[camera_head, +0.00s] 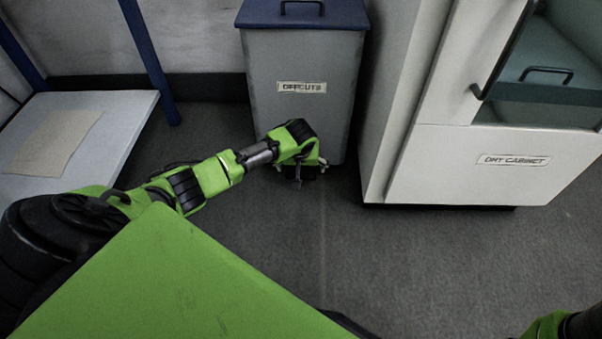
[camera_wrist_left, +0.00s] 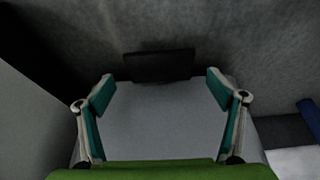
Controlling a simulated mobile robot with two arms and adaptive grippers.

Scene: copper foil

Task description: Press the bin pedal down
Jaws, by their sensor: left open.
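The bin (camera_head: 303,65) is a grey box labelled OFFCUTS, standing upright on the floor with its blue lid (camera_head: 303,13) closed. My left gripper (camera_head: 303,168) is low at the foot of the bin's front and hides that part in the head view. In the left wrist view, the dark flat pedal (camera_wrist_left: 160,66) sticks out at the base of the bin's grey front (camera_wrist_left: 160,125). The open left gripper (camera_wrist_left: 160,88) has one finger on each side, with nothing between the fingertips. The pedal looks just beyond the tips; I cannot tell whether they touch. My right gripper is out of view.
A white dry cabinet (camera_head: 480,165) stands close to the right of the bin. A pale bench (camera_head: 125,125) with a brown sheet (camera_head: 55,142) and blue posts is at the left. The grey floor (camera_head: 380,265) before the bin is clear.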

